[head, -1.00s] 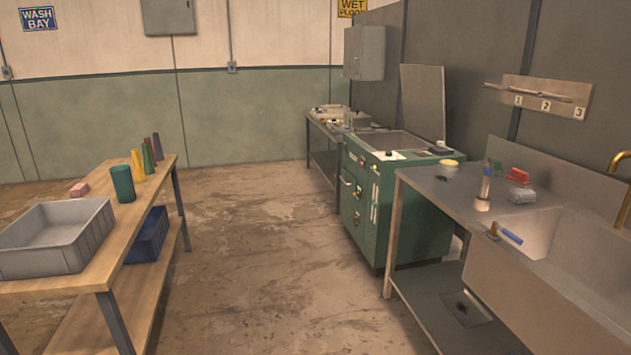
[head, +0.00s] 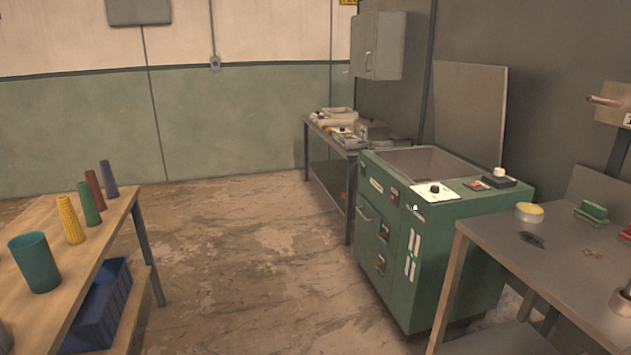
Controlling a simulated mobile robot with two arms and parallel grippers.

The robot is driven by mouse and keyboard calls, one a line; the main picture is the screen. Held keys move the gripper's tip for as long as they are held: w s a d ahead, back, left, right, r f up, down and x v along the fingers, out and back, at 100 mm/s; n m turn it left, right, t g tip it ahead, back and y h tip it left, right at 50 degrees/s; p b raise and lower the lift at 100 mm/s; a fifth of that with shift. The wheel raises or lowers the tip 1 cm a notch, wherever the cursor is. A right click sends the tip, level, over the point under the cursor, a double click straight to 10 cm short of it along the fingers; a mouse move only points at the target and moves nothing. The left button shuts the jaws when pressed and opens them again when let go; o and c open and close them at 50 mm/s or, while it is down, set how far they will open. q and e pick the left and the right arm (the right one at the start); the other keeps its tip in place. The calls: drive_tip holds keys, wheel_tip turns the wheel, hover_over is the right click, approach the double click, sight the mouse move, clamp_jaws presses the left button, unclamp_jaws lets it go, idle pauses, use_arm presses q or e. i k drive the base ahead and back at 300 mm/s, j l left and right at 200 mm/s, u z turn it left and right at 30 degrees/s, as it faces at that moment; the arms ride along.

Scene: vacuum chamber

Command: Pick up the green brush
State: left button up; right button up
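A green brush (head: 592,211) with a block-like green body lies on the metal sink counter (head: 500,240) at the right of the head view. It is near the counter's back edge, right of a round yellow-topped item (head: 529,212). A red object (head: 626,233) is just right of it, cut by the picture's edge. Neither of my grippers is in view.
A wooden table (head: 60,315) at the left holds a teal cup (head: 35,262) and several coloured cones, with a blue crate (head: 100,310) below. The floor between is clear.

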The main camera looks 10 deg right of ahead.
sight(593, 214)
drive_tip(key=i, duration=2.3)
drive_tip(key=i+j+z, duration=0.1)
drive_tip(key=i+z, duration=0.2)
drive_tip(key=i, duration=0.2)
drive_tip(key=i+j+z, duration=0.25)
drive_tip(key=i, duration=0.2)
drive_tip(key=i+j+z, duration=0.3)
drive_tip(key=i, duration=0.2)
drive_tip(key=l+z, duration=0.1)
drive_tip(key=z, duration=2.45)
